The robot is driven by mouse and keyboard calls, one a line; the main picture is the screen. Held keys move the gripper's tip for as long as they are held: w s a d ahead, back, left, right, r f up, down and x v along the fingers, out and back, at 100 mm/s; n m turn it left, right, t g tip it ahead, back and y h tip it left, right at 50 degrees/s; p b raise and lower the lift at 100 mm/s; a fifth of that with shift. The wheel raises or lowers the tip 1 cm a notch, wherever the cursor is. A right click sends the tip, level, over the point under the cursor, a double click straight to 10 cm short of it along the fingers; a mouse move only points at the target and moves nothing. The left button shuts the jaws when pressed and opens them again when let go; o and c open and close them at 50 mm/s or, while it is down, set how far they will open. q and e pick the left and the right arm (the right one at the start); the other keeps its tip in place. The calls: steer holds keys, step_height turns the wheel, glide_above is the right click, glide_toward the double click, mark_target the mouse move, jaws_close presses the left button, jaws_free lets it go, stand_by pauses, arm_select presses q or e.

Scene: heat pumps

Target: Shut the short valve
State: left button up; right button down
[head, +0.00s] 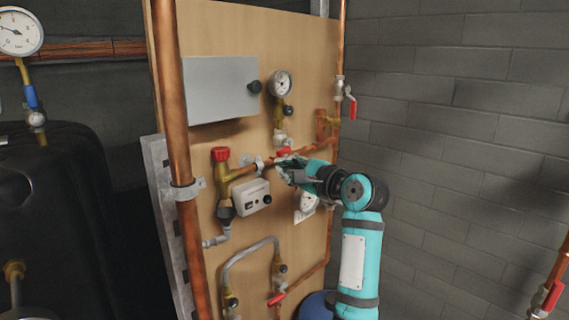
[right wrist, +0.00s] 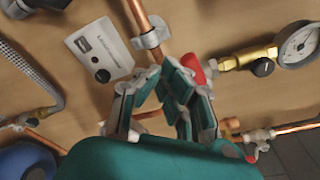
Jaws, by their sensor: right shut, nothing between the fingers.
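A valve with a short red handle (head: 284,151) sits on the copper pipe in the middle of the wooden panel. In the right wrist view its red handle (right wrist: 194,68) shows right beside my fingers, partly hidden behind them. My right gripper (head: 284,169) is at this valve, just below the handle in the head view. In the right wrist view the right gripper (right wrist: 176,70) is shut with nothing held. I cannot tell whether the fingers touch the handle. My left gripper is out of view.
Another red-handled valve (head: 352,106) is at the panel's upper right, and one (head: 277,299) is low down. A grey box (head: 222,90), a gauge (head: 281,84) and a white controller (head: 252,197) are near the arm. A thick copper pipe (head: 170,90) runs down the left side.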

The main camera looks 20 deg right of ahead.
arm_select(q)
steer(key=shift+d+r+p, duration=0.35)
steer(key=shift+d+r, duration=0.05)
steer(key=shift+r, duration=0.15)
arm_select(e)
steer(key=shift+r+m, duration=0.5)
steer(key=shift+m, duration=0.3)
steer(key=shift+s+a, duration=0.1)
